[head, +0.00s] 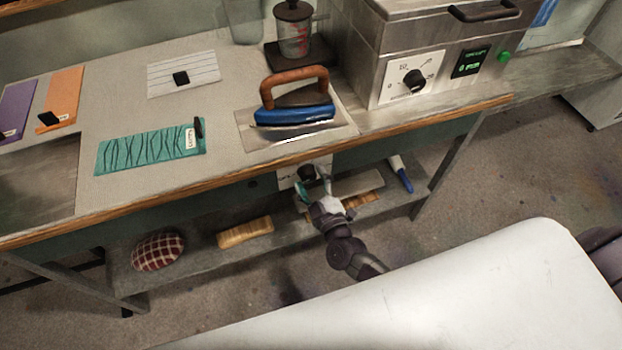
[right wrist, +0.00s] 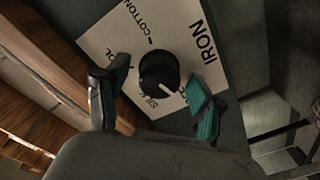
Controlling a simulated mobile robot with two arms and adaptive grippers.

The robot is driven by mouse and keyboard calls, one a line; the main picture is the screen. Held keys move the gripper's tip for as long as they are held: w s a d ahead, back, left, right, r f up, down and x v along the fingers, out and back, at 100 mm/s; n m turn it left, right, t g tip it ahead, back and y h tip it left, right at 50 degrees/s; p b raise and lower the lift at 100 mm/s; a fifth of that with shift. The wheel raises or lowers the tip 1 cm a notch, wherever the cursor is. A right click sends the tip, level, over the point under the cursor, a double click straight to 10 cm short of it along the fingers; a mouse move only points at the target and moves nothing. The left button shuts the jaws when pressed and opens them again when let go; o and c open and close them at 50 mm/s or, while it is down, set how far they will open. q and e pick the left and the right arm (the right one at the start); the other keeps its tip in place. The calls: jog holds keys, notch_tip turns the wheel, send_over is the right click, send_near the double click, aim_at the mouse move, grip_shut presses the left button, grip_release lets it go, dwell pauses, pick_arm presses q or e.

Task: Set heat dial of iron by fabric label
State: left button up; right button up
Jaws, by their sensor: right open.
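The iron (head: 293,115) rests on a plate above. A teal cloth (head: 140,151) bears a small label (head: 190,138), too small to read. My left gripper is out of view.
A steel heating box (head: 400,50) with its own knob stands right of the iron. Purple (head: 17,105) and orange (head: 65,92) swatches lie at the left. The wooden table edge (head: 200,205) runs above the dial. A lower shelf holds a checked cushion (head: 158,251) and wooden blocks.

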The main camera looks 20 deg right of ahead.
jog(key=shift+c, duration=0.3)
jog(key=c, duration=1.1)
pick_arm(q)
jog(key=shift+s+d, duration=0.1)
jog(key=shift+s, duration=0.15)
